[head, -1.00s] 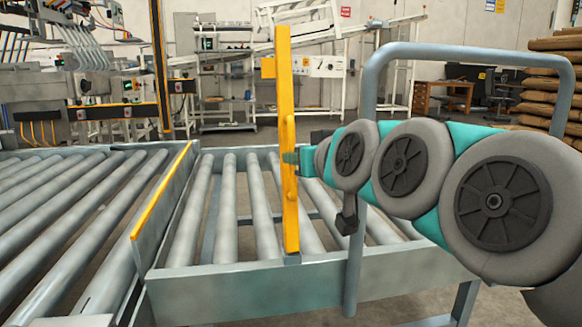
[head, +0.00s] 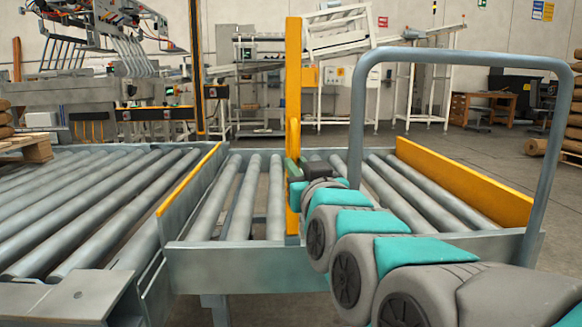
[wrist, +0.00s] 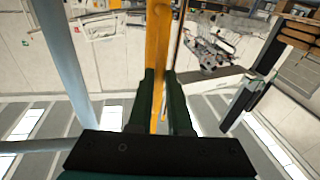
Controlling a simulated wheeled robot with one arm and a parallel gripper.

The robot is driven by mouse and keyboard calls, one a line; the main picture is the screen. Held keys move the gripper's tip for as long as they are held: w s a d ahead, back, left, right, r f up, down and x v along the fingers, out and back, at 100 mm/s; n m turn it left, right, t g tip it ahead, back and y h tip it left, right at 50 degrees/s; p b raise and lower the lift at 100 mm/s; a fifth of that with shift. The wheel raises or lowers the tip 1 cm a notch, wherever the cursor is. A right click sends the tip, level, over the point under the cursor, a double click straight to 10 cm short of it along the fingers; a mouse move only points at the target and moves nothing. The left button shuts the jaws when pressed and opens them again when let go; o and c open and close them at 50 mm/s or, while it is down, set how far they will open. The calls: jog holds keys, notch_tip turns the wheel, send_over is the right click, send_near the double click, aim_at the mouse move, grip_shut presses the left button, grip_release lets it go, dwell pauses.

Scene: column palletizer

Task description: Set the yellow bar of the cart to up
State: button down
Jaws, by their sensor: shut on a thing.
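The yellow bar (head: 293,80) stands upright at the front edge of the roller cart (head: 340,245). My gripper (head: 293,172) is shut on it at its lower half, reaching in from the right. In the wrist view the bar (wrist: 158,45) runs between the two dark fingers (wrist: 160,90). The gripper and arm hide part of the cart's front side and some rollers. The cart has a tall grey hoop handle (head: 455,55) on its right.
A yellow side plate (head: 465,185) lines the cart's right side. A roller conveyor (head: 90,205) adjoins the cart on the left, with a yellow-topped edge (head: 188,180) between them. A pallet (head: 28,150) stands far left. Open floor lies behind the cart to the right.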

jog(key=shift+f, duration=0.1)
jog(key=c, duration=0.8)
grip_release()
jog(key=shift+c, duration=0.2)
jog(key=shift+s, duration=0.1)
jog(key=v, duration=0.7)
jog(key=shift+s+p, duration=0.3)
jog(key=shift+p, duration=0.05)
jog(key=shift+d, duration=0.1)
